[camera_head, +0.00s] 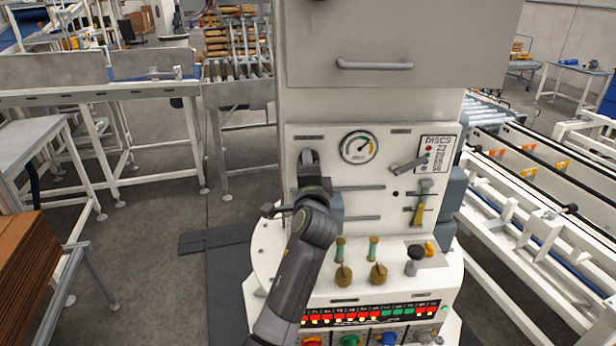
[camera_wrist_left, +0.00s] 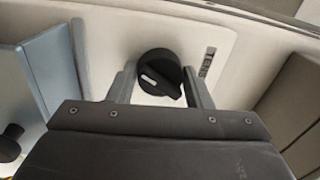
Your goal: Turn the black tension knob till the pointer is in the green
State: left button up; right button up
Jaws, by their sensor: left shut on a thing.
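The black tension knob (camera_wrist_left: 158,72) shows in the left wrist view as a round knob with a raised grip bar and a short white mark. It sits on the cream panel beside a small printed label. My left gripper (camera_wrist_left: 162,84) is shut on it, with one finger on each side. In the head view, my left gripper (camera_head: 309,160) is at the panel's upper left and hides most of the knob. The round gauge (camera_head: 358,147) is to the right of it, with a white face and a green band. Its dark pointer slants to the upper right; its exact place against the green is too small to tell.
A grey lever (camera_head: 408,165) and a disc chart (camera_head: 436,155) are right of the gauge. A yellow-handled lever (camera_head: 418,212) is lower right. A large grey handle (camera_head: 374,66) is above.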

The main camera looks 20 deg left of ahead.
pick_arm(q)
jog(key=n+b, duration=0.3)
jog(key=n, duration=0.2)
jog(key=shift+f, duration=0.1)
jog(key=n+b, duration=0.2)
jog(key=n, duration=0.2)
jog(key=shift+d+n+b, duration=0.15)
jog(key=shift+n+b, duration=0.2)
jog(key=shift+n, duration=0.05)
jog(key=n+b, duration=0.2)
jog(key=n, duration=0.2)
jog(key=shift+w+n+g+y, duration=0.1)
jog(key=shift+n+g+y, duration=0.2)
jog(key=shift+g, duration=0.1)
jog(key=shift+d+r+n+b, duration=0.15)
jog(key=shift+n+b, duration=0.15)
jog(key=shift+n, duration=0.7)
jog(key=shift+a+r+n+b, duration=0.1)
jog(key=shift+n+b, duration=0.15)
jog(key=shift+n, duration=0.75)
jog(key=o, duration=0.8)
jog(key=shift+c, duration=0.2)
jog(key=shift+o, duration=1.1)
jog(key=shift+w+f, duration=0.1)
jog(key=shift+f, duration=0.05)
jog(key=shift+f, duration=0.1)
